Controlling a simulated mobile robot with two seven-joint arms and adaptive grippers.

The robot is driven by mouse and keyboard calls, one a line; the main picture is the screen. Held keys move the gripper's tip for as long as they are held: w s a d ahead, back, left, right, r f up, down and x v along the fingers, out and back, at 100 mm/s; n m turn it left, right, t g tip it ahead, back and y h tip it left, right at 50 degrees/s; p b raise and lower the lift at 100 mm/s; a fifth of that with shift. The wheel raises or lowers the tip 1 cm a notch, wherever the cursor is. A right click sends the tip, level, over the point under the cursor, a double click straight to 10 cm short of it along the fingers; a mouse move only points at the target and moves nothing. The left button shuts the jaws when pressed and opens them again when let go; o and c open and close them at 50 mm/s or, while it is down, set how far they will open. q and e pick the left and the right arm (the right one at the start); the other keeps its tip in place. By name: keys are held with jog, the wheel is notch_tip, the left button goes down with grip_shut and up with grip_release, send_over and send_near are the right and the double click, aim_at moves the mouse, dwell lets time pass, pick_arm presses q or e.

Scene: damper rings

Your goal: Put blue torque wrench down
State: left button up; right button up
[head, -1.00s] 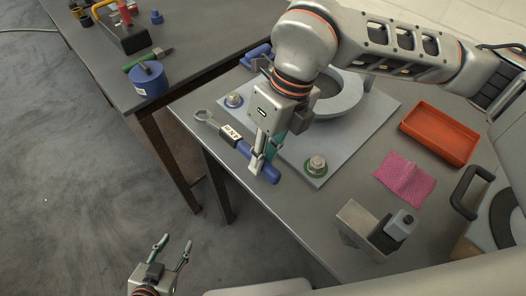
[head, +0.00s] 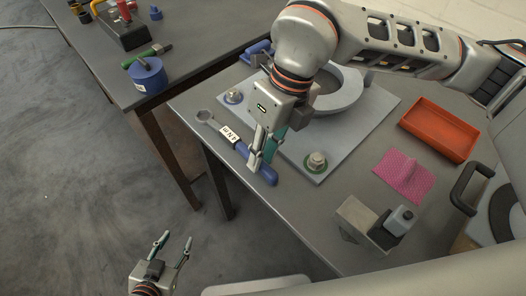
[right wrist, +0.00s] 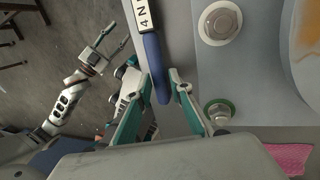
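The blue torque wrench (head: 241,148) lies on the grey table (head: 300,222) near its left edge, beside the metal plate. Its ring end points to the far left, and a white label marked "4 N m" sits on its shaft. My right gripper (head: 262,161) is over the blue handle, with its fingers apart on either side of it. In the right wrist view the handle (right wrist: 154,62) shows between the open fingertips (right wrist: 164,84). My left gripper (head: 175,242) is open and empty over the floor, away from the table.
The plate (head: 282,152) carries a large ring (head: 345,98) and bolts with green and blue washers. An orange tray (head: 440,128), a pink cloth (head: 402,178) and a metal block (head: 355,217) stand to the right. Another bench with a blue cylinder (head: 147,76) is at upper left.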

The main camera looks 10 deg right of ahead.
jog(key=o, duration=0.6)
jog(key=shift+c, duration=0.2)
jog(key=v, duration=1.2)
